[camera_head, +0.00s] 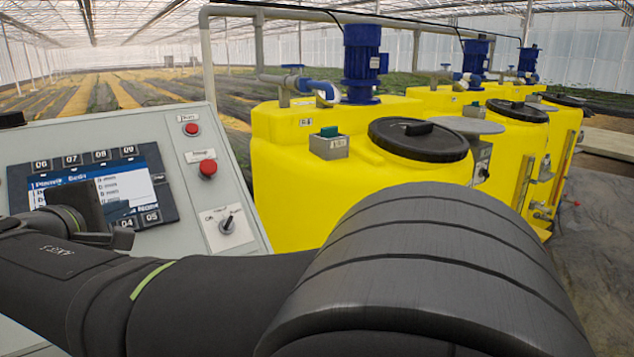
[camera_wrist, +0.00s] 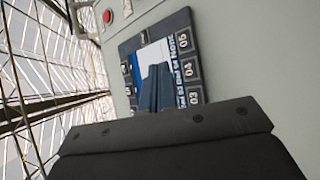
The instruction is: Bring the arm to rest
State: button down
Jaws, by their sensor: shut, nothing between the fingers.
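My gripper (camera_wrist: 157,88) is shut and empty, its fingers together in the wrist view. The fingers point toward the control panel's screen (camera_wrist: 180,55) and cover part of it. I cannot tell the exact gap, and no contact is visible. In the head view my arm crosses the foreground from right to left. Its wrist end is in front of the same screen (camera_head: 130,187), hiding the lower left part of it.
The grey control panel (camera_head: 120,140) has a red button (camera_head: 207,168), another red button (camera_head: 191,129) and a switch (camera_head: 227,222). Yellow tanks (camera_head: 290,200) with blue motors (camera_head: 362,65) stand behind my arm. Open floor (camera_head: 600,230) lies at the right.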

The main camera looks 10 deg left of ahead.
jog(key=r, duration=0.1)
jog(key=s+d+r, duration=0.2)
jog(key=shift+s+d+r, duration=0.15)
jog(key=shift+d+r, duration=0.1)
jog(key=shift+r, duration=0.1)
jog(key=shift+f, duration=0.1)
